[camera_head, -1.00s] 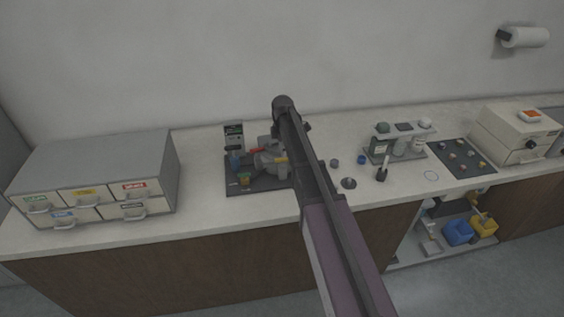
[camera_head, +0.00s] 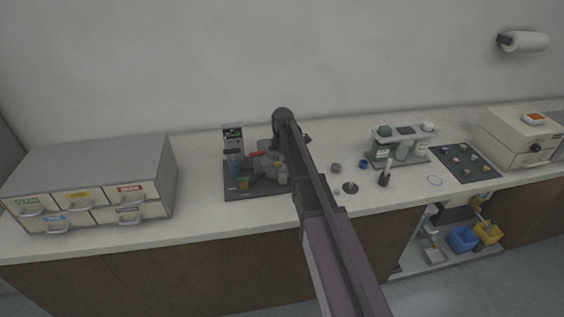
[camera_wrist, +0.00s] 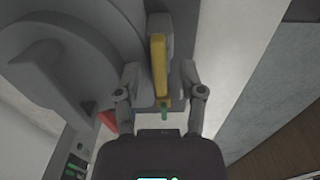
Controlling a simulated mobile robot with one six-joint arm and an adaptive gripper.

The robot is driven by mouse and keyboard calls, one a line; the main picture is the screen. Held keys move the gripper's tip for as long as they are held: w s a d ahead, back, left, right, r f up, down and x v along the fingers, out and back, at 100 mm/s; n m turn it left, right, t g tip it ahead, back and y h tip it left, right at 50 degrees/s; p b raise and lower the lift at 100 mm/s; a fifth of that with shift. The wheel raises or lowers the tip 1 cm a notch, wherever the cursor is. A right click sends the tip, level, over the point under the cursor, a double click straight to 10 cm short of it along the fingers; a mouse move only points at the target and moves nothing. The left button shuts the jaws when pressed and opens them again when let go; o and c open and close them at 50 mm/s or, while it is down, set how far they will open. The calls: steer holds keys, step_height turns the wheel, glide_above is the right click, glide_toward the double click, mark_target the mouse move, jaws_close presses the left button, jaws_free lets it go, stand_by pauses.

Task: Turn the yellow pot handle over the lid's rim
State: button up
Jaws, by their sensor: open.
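The yellow pot handle (camera_wrist: 159,68) is a straight bar in the wrist view, lying lengthwise on a grey block. My gripper (camera_wrist: 161,80) is open, with one finger on each side of the bar. Whether either finger touches it I cannot tell. A small green tip (camera_wrist: 164,112) shows below the bar's near end. The large round grey lid (camera_wrist: 110,40) is to the left of the bar. In the head view the press (camera_head: 273,160) stands on a dark mat, partly hidden behind my arm. The handle is not clear there.
A drawer cabinet (camera_head: 90,185) stands left of the press. A display box (camera_head: 233,138) is behind the mat. The wall is close behind.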

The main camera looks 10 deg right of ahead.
jaws_close()
steer(key=shift+m, duration=0.4)
steer(key=m, duration=0.3)
steer(key=shift+m, duration=0.3)
steer(key=m, duration=1.3)
steer(key=shift+s, duration=0.1)
steer(key=shift+m, duration=0.3)
